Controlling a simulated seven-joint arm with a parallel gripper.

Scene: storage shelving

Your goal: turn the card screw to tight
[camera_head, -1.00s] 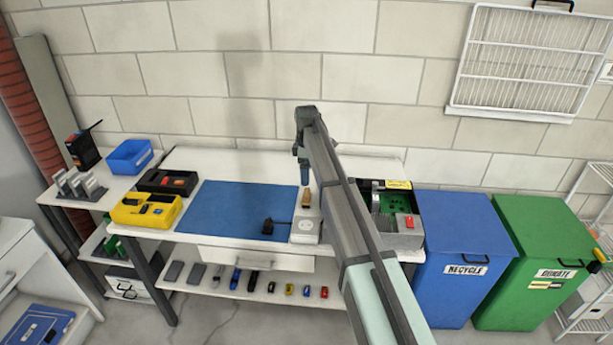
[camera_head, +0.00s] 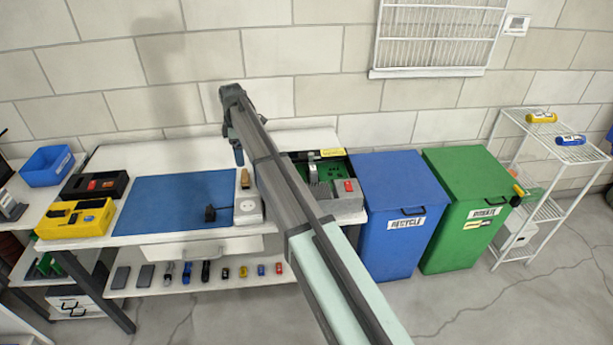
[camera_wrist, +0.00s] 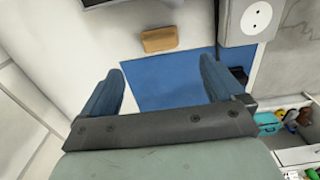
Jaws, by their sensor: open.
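The card screw is too small to make out. An open grey case (camera_head: 347,204) with a green circuit board (camera_head: 333,170) inside stands at the right end of the bench, partly hidden behind my arm. A grey upright part in it may be a card, but I cannot tell. My gripper (camera_head: 238,157) hangs above the bench near the right edge of the blue mat, left of the case. In the wrist view my gripper (camera_wrist: 160,72) is open, with its two blue fingers apart and nothing between them.
A white socket box (camera_head: 248,208) and a small tan block (camera_wrist: 159,40) lie near my gripper. A blue recycle bin (camera_head: 400,220) stands right of the bench.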

